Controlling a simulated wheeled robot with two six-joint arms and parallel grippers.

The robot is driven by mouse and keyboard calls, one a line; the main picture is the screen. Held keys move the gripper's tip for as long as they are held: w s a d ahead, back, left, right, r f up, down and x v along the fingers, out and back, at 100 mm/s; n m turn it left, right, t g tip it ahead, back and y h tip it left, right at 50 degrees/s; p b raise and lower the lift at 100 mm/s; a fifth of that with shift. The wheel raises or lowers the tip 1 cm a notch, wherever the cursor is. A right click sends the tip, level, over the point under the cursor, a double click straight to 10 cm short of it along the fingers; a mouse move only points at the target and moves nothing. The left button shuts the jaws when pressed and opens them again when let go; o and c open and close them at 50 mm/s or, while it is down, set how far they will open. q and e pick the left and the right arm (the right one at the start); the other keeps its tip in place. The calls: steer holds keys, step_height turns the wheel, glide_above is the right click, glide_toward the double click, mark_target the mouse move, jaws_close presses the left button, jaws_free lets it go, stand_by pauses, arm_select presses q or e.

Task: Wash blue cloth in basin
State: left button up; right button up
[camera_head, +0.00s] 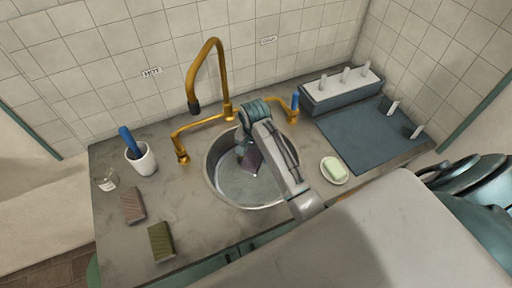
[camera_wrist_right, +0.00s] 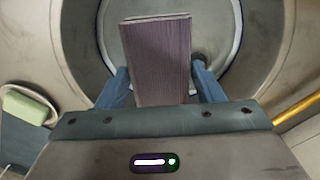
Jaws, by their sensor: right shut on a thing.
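My right gripper (camera_head: 245,152) reaches down into the round metal basin (camera_head: 213,182) and is shut on a folded cloth (camera_head: 254,164). The cloth looks purple-grey rather than clearly blue. In the right wrist view the cloth (camera_wrist_right: 158,62) stands out between the two blue fingers, with the basin wall (camera_wrist_right: 75,45) around it. The basin's bottom looks pale; I cannot tell whether it holds water. A brass tap (camera_head: 213,45) arches over the back left of the basin, and no stream shows from it. My left gripper is not in view.
A brown block (camera_head: 132,206) and an olive block (camera_head: 161,242) lie on the counter to the left. A soap dish (camera_head: 334,170) and a dark rack mat (camera_head: 365,140) are right.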

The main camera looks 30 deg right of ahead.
steer(key=shift+d, duration=0.3)
steer(key=shift+s+f, duration=0.1)
steer(key=shift+f, duration=0.1)
steer(key=shift+s+a+f, duration=0.15)
steer(key=shift+f, duration=0.45)
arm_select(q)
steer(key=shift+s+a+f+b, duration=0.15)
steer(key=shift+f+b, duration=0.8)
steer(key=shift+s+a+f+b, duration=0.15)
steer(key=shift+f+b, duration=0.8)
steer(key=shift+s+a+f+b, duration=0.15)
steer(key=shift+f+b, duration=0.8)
arm_select(e)
steer(key=shift+f, duration=8.65)
